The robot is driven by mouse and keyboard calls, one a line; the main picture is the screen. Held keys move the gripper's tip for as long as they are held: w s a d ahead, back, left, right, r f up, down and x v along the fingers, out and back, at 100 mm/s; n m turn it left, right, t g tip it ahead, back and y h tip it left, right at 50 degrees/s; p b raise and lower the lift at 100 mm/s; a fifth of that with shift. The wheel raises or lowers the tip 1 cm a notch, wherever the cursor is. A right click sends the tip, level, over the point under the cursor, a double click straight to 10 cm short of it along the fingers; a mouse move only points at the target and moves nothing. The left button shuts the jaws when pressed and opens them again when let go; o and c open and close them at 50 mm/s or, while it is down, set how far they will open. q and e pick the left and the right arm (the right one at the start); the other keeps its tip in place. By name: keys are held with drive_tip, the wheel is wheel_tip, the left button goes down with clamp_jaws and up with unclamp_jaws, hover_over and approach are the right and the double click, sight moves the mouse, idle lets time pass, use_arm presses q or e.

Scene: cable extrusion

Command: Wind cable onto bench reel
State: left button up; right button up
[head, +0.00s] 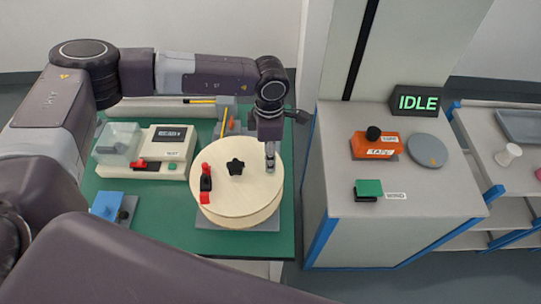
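The bench reel (225,208) is a pale, wood-coloured round drum on a grey base plate on the green bench mat. A black star knob (236,167) sits at the middle of its top. A red and black clip (206,184) sits on the left part of the top. My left gripper (270,168) points down over the right part of the reel's top. Its fingers look close together; whether they hold anything or touch the reel is too small to tell. I cannot make out any cable. My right gripper is not in view.
On the mat (155,215) stand a white box with a display (166,145), a clear-lidded box (118,143) and a blue block (107,205). On the grey cabinet at right are an IDLE display (417,101), an orange tape holder (374,147), a grey disc (427,150) and a green button (369,187).

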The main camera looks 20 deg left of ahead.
use_arm(q)
drive_tip(key=shift+w+f+p, duration=0.15)
drive_tip(key=shift+f+p, duration=0.25)
drive_tip(key=shift+f, duration=1.3)
drive_tip(key=shift+c, duration=0.4)
clamp_jaws()
